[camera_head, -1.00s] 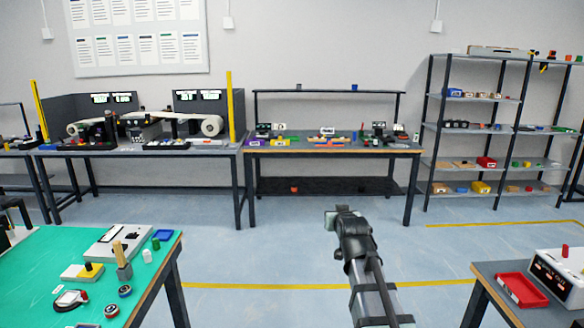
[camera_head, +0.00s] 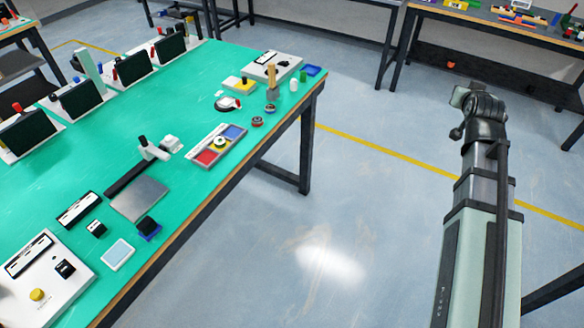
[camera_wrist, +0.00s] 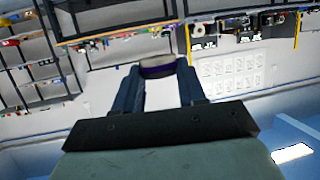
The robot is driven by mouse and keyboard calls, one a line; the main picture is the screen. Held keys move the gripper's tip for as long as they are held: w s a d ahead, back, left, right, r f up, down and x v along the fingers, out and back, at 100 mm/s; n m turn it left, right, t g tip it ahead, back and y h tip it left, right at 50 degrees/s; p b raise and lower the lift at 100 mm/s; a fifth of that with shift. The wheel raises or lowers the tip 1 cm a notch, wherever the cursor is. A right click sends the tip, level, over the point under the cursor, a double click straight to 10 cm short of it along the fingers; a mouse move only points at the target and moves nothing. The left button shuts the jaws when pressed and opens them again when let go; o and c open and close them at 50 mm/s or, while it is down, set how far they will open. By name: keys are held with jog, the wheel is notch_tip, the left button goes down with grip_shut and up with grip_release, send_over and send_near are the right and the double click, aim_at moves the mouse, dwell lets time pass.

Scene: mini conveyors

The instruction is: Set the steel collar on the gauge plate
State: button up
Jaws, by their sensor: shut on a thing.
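My gripper (camera_wrist: 158,78) is shut on a short round grey piece with a dark purple band, which looks like the steel collar (camera_wrist: 157,65), held between the fingertips. In the head view my arm stretches up the right side, with its end (camera_head: 460,97) over open floor, well right of the green bench; the collar cannot be made out there. A flat grey square plate (camera_head: 140,199), which looks like the gauge plate, lies on the green bench beside a small stand with a dark bar (camera_head: 150,150). The plate looks bare.
The green bench (camera_head: 90,150) holds a red-and-blue sectioned tray (camera_head: 207,157), a white control box (camera_head: 38,275), a small blue tray with a black block (camera_head: 149,228), and several dark screens (camera_head: 80,97) at the back. Floor (camera_head: 340,200) is clear between bench and arm.

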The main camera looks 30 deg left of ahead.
jog(key=s+a+f+n+g+y, duration=0.1)
jog(key=s+a+f+n+y, duration=0.3)
jog(key=a, duration=0.7)
jog(key=s+a+f+g, duration=0.1)
jog(key=s+a, duration=0.4)
jog(key=a, duration=0.7)
jog(key=s+a+f+n+g+y, duration=0.1)
jog(key=s+a+f+n+y, duration=0.3)
jog(key=a, duration=0.7)
jog(key=n+g+y, duration=0.3)
jog(key=n+g, duration=0.1)
jog(key=g, duration=0.2)
send_over(200, 187)
jog(key=w+d, duration=0.2)
jog(key=w, duration=0.4)
notch_tip(200, 187, down, 8)
jog(key=shift+a+r, duration=0.1)
jog(key=shift+r, duration=0.05)
jog(key=shift+s+a+n+g, duration=0.1)
jog(key=shift+s+n+g, duration=0.3)
jog(key=s+a+r+n+g, duration=0.1)
jog(key=s+r+n+g, duration=0.2)
jog(key=s+n+g, duration=0.2)
jog(key=shift+a+n+g+y, duration=0.3)
jog(key=shift+g, duration=0.5)
jog(key=shift+f, duration=0.15)
jog(key=shift+f, duration=4.7)
